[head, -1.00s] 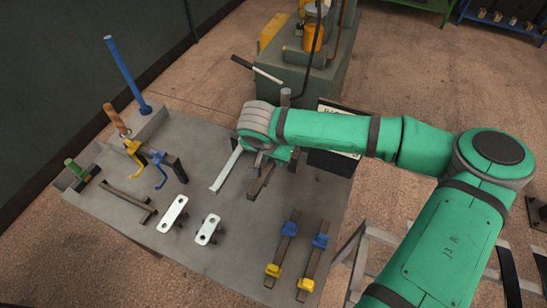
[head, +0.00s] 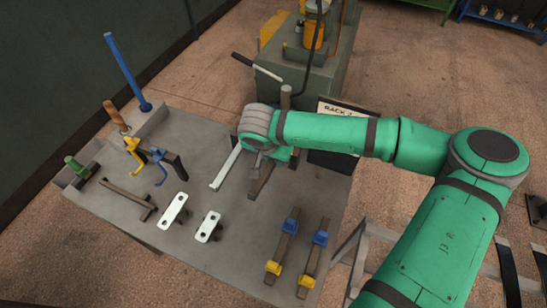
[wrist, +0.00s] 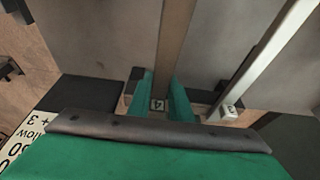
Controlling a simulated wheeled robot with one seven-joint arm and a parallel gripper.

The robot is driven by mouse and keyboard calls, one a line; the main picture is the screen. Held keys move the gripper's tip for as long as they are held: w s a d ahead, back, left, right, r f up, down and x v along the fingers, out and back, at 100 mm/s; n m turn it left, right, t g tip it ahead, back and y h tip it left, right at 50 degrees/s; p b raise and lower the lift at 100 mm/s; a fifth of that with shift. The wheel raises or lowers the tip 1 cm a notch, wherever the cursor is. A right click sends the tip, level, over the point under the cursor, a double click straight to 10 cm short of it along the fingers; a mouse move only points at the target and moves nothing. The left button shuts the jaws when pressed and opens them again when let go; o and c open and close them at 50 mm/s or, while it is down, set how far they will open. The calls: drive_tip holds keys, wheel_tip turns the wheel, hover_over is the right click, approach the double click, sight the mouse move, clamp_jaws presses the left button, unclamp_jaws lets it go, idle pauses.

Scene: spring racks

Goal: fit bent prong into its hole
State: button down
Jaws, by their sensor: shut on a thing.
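My gripper (wrist: 163,98) has its two green fingers shut on a long brown-grey bar (wrist: 175,35). A small marked tag shows between the fingertips. In the head view the bar (head: 261,182) sticks out from under my wrist over the grey bench (head: 215,260). Its gripped end is hidden by my arm, and I cannot tell whether it has a bend or sits in a hole. A pale straight bar (wrist: 270,45) runs beside it, apart from the fingers; it also shows in the head view (head: 226,168).
Yellow (head: 133,147) and blue (head: 160,165) hooks stand at the bench's left. Two white plates (head: 173,210) with holes and two brown bars (head: 282,247) with blue and yellow blocks lie in front. A green machine (head: 315,80) stands behind. A sign (head: 338,112) is beside my arm.

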drive_tip(key=shift+f, duration=0.3)
drive_tip(key=c, duration=1.5)
unclamp_jaws()
drive_tip(key=v, duration=1)
drive_tip(key=shift+s+a+r, duration=0.15)
drive_tip(key=shift+r, duration=0.2)
